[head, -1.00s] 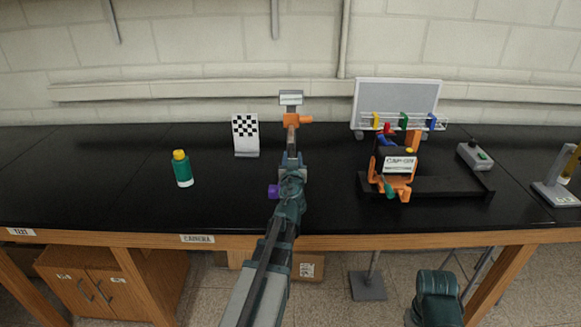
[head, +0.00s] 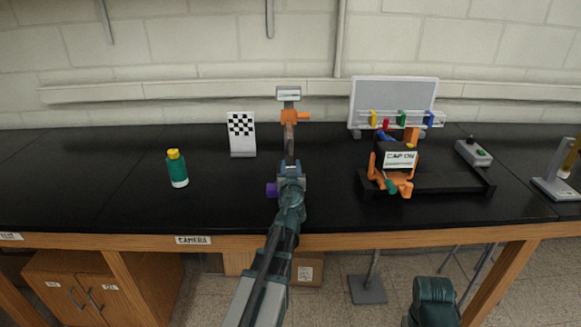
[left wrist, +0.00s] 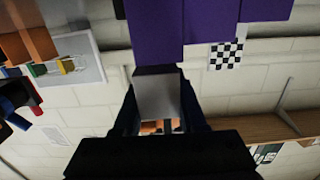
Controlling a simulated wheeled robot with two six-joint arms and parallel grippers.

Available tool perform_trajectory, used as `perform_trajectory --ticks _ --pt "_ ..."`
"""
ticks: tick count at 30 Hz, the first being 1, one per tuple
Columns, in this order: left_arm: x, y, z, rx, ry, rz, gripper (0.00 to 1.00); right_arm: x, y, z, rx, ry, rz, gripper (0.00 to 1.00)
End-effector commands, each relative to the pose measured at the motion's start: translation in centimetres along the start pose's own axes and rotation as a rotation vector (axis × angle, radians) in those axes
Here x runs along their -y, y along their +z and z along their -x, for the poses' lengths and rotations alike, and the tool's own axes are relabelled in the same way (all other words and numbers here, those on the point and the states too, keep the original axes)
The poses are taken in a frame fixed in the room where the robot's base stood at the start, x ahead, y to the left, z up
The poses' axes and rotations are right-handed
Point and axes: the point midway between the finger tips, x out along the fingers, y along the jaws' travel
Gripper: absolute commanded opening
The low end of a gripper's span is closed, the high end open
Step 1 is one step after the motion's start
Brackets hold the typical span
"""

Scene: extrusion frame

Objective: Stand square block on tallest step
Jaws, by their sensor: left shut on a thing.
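My left gripper (head: 291,166) is over the table's middle in the head view. It is shut on a grey square block (left wrist: 158,97), which shows between the fingers in the left wrist view. The block is hidden by the gripper in the head view. Purple steps (left wrist: 212,20) fill the top of the left wrist view, which looks upside down. The block's edge lines up with the tallest step, close to it or touching; I cannot tell which. In the head view only a bit of the purple steps (head: 271,190) shows left of the gripper. My right gripper is out of view.
An orange-clamped post with a small screen (head: 289,96) stands behind my gripper. A checkerboard stand (head: 242,135) and green bottle (head: 177,170) are to the left. A black tray (head: 445,186) with an orange device (head: 390,166) is to the right. The table's front left is clear.

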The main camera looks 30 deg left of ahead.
Motion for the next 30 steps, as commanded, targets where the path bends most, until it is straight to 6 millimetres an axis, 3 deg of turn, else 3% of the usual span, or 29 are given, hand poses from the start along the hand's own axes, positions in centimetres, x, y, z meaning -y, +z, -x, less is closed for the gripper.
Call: perform_trajectory --ticks 4,5,9,20,27,30 --pt "0.1 0.4 0.2 0.001 -0.002 0.002 0.0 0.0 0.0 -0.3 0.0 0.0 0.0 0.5" --pt "0.1 0.4 0.3 0.002 -0.003 0.003 0.46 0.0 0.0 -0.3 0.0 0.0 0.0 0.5" --pt "0.1 0.5 0.3 0.002 -0.003 0.004 0.71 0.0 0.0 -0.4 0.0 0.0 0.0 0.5" --pt "0.1 0.5 0.6 0.003 -0.004 0.005 0.71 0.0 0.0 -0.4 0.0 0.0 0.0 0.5" --pt "0.1 -1.1 0.6 0.002 -0.004 0.004 0.71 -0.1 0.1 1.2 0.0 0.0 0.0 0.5" --pt "0.8 -0.8 2.0 0.002 -0.001 0.004 0.71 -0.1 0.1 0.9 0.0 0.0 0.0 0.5"
